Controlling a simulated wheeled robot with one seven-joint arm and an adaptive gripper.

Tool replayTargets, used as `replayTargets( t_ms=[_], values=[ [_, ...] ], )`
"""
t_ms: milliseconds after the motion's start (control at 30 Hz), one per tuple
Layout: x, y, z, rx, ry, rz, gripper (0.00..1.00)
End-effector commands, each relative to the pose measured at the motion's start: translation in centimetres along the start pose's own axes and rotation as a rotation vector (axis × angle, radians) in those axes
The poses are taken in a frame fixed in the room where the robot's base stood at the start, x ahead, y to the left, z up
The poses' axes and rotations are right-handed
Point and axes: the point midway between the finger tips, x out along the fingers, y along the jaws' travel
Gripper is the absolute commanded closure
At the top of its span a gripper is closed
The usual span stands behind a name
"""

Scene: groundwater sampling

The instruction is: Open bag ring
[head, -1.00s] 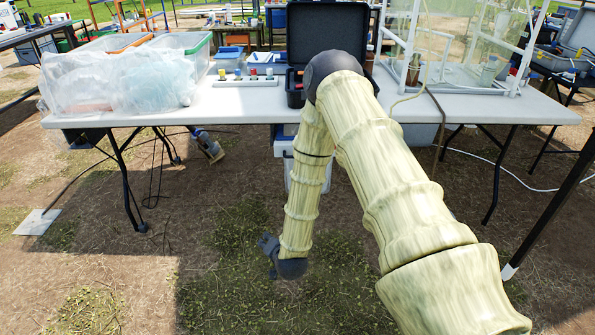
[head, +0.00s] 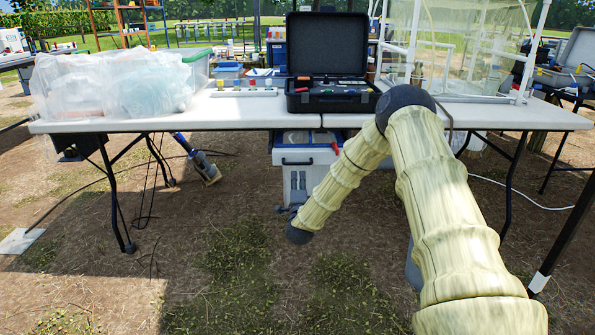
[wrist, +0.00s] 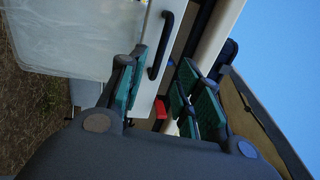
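Two translucent plastic bags, a clear one (head: 72,88) and a bluish one (head: 155,82), lie at the left end of the white table in the head view. A clear sheet enclosure on a white frame (head: 468,45) stands at the right end. I cannot make out a bag ring for certain. In the wrist view my gripper (wrist: 163,93) is open, its green-padded fingers apart with nothing held. Beyond it are a white cooler-like box's black handle (wrist: 160,48) and a small red part (wrist: 160,109). In the head view my arm hides most of the gripper, low in front of the table.
The white table (head: 200,118) carries an open black case (head: 330,98) at its middle. A white box with a dark handle (head: 297,165) stands below. A blue-grey tool (head: 198,160) and cables hang under the table's left side. The grass in front is clear.

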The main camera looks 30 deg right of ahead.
Motion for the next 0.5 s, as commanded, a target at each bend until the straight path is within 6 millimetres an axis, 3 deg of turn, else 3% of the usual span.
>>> replayTargets(
  t_ms=[500],
  values=[
    [7.3,0.2,0.0,-0.002,0.000,-0.001,0.66]
  ],
)
